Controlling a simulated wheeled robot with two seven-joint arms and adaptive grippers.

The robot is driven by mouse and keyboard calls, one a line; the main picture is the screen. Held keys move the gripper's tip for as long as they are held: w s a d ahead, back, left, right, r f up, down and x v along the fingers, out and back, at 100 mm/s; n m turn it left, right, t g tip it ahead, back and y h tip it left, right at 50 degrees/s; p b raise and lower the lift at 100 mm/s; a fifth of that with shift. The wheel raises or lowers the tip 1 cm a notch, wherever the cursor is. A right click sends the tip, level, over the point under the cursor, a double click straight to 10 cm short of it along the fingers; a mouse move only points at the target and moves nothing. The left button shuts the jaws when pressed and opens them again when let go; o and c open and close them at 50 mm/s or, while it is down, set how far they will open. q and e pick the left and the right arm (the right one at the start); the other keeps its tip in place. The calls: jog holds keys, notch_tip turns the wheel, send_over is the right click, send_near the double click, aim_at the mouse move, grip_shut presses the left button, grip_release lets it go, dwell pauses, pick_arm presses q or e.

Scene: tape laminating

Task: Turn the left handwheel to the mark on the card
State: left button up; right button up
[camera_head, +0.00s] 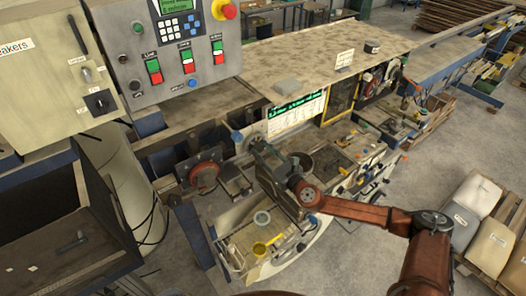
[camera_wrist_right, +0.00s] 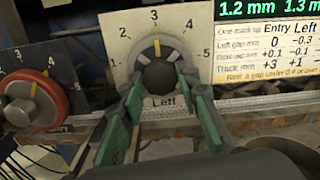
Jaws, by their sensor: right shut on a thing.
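The left handwheel (camera_wrist_right: 158,75) is a dark, round wheel in the right wrist view, in front of a white scale plate (camera_wrist_right: 118,38) numbered 1 to 5 and labelled "Left". My right gripper (camera_wrist_right: 160,98) is shut on the wheel, one green-padded finger on each side. In the head view the right gripper (camera_head: 256,146) reaches the machine's front. The white card (camera_head: 297,113) stands right of the wheel; its table shows partly in the wrist view (camera_wrist_right: 263,55). My left gripper is not in view.
A red handwheel (camera_wrist_right: 38,98) with its own scale sits to the left; it also shows in the head view (camera_head: 203,175). A control panel (camera_head: 172,50) stands above left.

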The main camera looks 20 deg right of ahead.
jog(key=shift+c, duration=1.4)
jog(key=shift+f+m, duration=0.1)
jog(key=shift+m, duration=0.2)
jog(key=m, duration=0.3)
jog(key=shift+b, duration=0.3)
jog(key=m, duration=0.8)
jog(key=shift+d+p, duration=0.1)
jog(key=shift+p, duration=0.3)
jog(key=m+p, duration=0.1)
jog(key=m, duration=0.3)
jog(key=shift+m, duration=0.3)
